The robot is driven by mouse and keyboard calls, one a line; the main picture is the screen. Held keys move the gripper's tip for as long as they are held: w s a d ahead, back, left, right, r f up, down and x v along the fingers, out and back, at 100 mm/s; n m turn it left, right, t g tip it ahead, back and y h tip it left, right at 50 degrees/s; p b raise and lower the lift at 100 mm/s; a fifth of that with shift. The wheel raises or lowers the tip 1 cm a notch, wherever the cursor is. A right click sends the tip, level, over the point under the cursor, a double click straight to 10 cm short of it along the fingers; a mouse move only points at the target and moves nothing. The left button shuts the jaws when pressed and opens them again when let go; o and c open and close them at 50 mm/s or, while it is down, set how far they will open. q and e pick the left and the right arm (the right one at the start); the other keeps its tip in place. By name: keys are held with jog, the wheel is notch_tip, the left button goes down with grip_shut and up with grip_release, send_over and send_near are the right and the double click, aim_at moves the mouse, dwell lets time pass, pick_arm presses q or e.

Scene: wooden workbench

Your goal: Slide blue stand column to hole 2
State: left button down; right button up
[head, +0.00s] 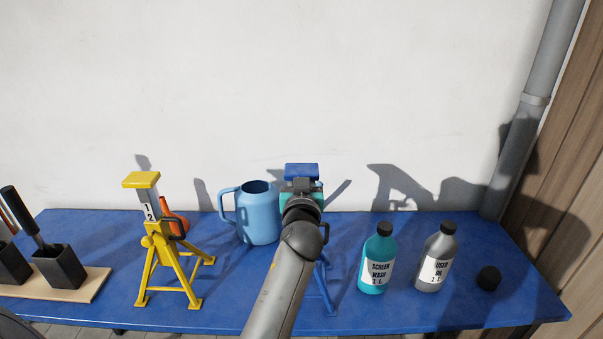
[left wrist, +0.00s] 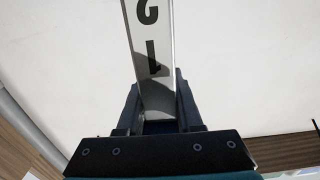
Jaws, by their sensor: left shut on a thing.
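The blue stand (head: 323,290) stands right of the middle of the workbench, its blue head plate (head: 301,169) showing above my gripper. My left arm covers most of the stand in the head view. My left gripper (head: 301,188) is shut on the stand's column just below the plate. In the left wrist view the grey column (left wrist: 152,45) with the marks 1 and 2 runs between the dark fingers of my left gripper (left wrist: 158,100). The blue stand's holes and pin cannot be made out. My right gripper is not in view.
A light-blue jug (head: 257,215) stands close left of the blue stand. A yellow stand (head: 165,235) is farther left, with a red-orange item behind it. A teal bottle (head: 377,260), a grey bottle (head: 436,258) and a black cap (head: 488,278) stand to the right. Black holders (head: 60,268) sit far left.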

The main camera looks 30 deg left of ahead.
pick_arm(q)
notch_tip(320, 180, down, 3)
jog(key=shift+r+b, duration=0.1)
jog(key=shift+b, duration=1.15)
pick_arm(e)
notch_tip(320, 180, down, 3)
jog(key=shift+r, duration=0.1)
pick_arm(q)
jog(key=c, duration=0.6)
grip_release()
jog(key=shift+o, duration=0.2)
